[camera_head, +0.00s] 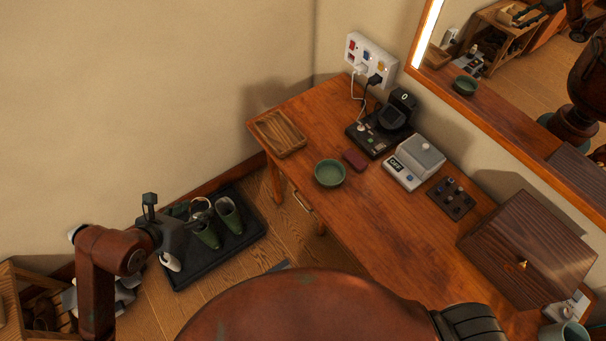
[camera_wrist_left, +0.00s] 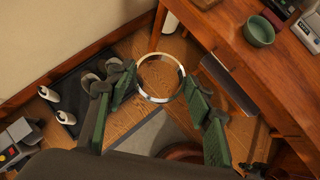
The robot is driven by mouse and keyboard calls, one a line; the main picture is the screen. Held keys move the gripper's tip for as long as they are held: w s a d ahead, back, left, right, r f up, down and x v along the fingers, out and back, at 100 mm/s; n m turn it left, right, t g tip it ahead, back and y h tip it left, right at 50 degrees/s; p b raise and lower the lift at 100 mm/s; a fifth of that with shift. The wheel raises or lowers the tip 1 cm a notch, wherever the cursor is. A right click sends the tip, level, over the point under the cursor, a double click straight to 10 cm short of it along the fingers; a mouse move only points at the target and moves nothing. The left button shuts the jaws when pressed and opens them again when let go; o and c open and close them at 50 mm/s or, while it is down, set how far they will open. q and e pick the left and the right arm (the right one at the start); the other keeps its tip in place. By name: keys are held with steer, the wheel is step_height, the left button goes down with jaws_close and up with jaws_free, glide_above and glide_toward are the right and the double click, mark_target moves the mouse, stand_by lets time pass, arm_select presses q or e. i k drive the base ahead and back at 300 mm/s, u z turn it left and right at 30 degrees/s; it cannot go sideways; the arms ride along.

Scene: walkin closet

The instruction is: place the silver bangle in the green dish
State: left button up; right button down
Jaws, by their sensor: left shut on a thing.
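The silver bangle (camera_wrist_left: 155,99) is a thin bright ring. In the left wrist view it sits between the green-padded fingertips of my left gripper (camera_wrist_left: 160,82), which is shut on it. In the head view the left gripper (camera_head: 194,213) holds the bangle above the floor area at the lower left, away from the table. The green dish (camera_head: 329,173) is a small round bowl standing on the wooden table, right of the gripper. It looks empty and also shows in the left wrist view (camera_wrist_left: 259,31). My right gripper is not clearly in view.
The wooden table (camera_head: 350,210) carries a wooden tray (camera_head: 281,134), a dark red block (camera_head: 355,160), a black charging stand (camera_head: 382,130), a grey device (camera_head: 414,162) and a large wooden box (camera_head: 528,249). A black shoe mat (camera_head: 245,240) lies below. A mirror stands behind the table.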

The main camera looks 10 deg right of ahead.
mark_target(330, 175)
steer(key=u, duration=0.05)
steer(key=k, duration=1.25)
steer(key=z, duration=1.6)
steer(key=i, duration=1)
